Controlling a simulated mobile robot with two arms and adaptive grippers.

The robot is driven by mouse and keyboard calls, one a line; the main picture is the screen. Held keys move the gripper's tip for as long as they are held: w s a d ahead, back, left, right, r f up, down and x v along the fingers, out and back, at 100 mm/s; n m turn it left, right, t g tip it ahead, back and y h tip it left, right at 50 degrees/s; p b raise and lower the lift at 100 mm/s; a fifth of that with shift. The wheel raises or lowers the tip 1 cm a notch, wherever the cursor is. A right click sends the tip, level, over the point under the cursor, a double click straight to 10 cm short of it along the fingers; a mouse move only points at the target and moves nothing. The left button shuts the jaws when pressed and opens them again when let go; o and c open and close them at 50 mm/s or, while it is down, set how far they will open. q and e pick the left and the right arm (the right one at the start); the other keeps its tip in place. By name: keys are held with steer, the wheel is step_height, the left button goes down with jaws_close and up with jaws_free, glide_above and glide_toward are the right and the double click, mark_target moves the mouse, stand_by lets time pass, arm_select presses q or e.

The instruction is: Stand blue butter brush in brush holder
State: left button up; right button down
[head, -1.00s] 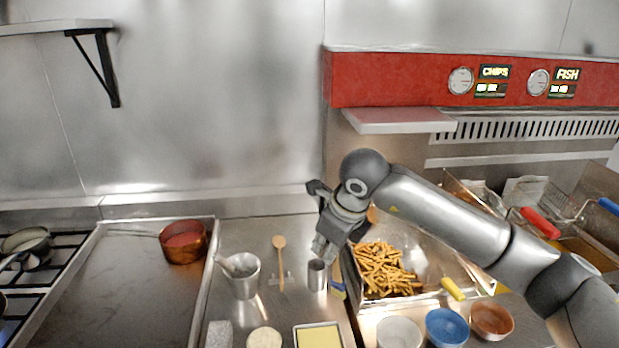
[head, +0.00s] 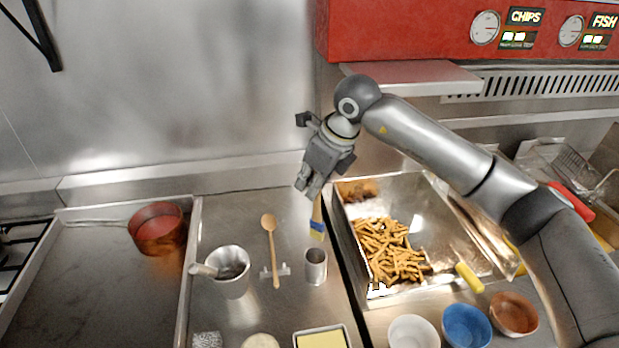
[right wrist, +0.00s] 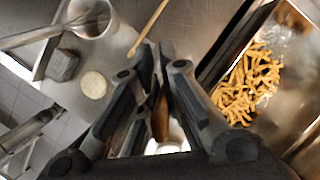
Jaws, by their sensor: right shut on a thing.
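The blue butter brush (head: 317,229) hangs from my right gripper (head: 308,190) with its blue end down and its light handle up between the fingers. The handle also shows as a brown strip between the fingers in the right wrist view (right wrist: 160,118). The brush holder, a small upright metal cup (head: 316,267), stands on the steel counter. In the head view the blue end appears just above the cup's rim; the exact gap in depth is hard to tell. My left gripper is not in view.
A wooden spoon (head: 270,240) lies on a small rest left of the holder. A metal pot (head: 231,284) with a utensil stands further left. The tray of chips (head: 345,235) is close on the right. Bowls (head: 414,332) and a butter dish (head: 348,338) are in front.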

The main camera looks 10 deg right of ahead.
mark_target(313, 217)
arm_select(q)
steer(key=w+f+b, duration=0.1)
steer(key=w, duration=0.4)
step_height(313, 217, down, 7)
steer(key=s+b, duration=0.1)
steer(key=b, duration=0.5)
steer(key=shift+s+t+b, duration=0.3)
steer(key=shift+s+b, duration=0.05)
steer(key=shift+b, duration=0.05)
arm_select(e)
steer(key=shift+w+f, duration=0.2)
steer(key=shift+f, duration=2.8)
steer(key=shift+w+f, duration=0.15)
steer(key=shift+f, duration=2.85)
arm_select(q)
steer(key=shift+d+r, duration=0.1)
arm_select(e)
steer(key=c, duration=1.6)
jaws_free()
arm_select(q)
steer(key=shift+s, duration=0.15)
arm_select(e)
steer(key=shift+o, duration=0.4)
